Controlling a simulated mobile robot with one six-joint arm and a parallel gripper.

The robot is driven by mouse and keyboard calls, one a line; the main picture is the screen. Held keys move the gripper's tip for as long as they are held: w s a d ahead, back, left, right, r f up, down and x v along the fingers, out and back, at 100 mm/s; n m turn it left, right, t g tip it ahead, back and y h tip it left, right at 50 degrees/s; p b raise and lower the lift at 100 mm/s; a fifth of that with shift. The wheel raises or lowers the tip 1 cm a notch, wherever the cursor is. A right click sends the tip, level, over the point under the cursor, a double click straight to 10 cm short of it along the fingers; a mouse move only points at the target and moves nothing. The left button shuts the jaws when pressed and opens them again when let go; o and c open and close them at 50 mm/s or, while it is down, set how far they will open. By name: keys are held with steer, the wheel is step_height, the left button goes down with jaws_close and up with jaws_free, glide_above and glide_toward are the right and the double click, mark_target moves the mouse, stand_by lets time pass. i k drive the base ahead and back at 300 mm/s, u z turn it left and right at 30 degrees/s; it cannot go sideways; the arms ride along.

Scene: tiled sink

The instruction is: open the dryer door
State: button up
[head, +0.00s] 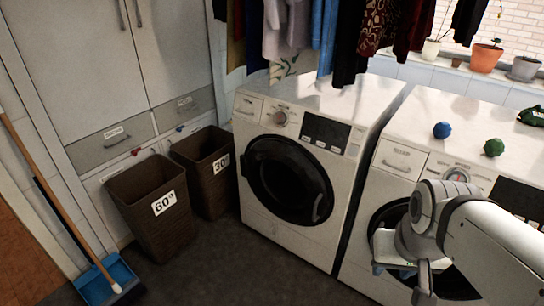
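Two white front-loading machines stand side by side, and I cannot tell which is the dryer. The left machine (265,214) has a round black door (288,180) that looks shut. The right machine (400,156) has a dark round door (388,214), partly hidden behind my arm, so I cannot tell whether it is fully shut. My gripper (402,281) is in front of the right machine's door at the lower right, apart from the left machine. Its fingertips are small and partly covered, so their opening is unclear.
Two brown baskets, marked 60 (150,222) and 30 (202,184), stand on the floor left of the machines. Clothes (345,35) hang above. A blue dustpan (105,280) and broom (50,190) are at far left. Floor before the left machine is clear.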

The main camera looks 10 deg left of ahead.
mark_target(292, 188)
steer(key=u, duration=0.55)
steer(key=k, duration=0.6)
steer(key=u, duration=0.7)
steer(key=i, duration=1.55)
steer(key=z, duration=0.45)
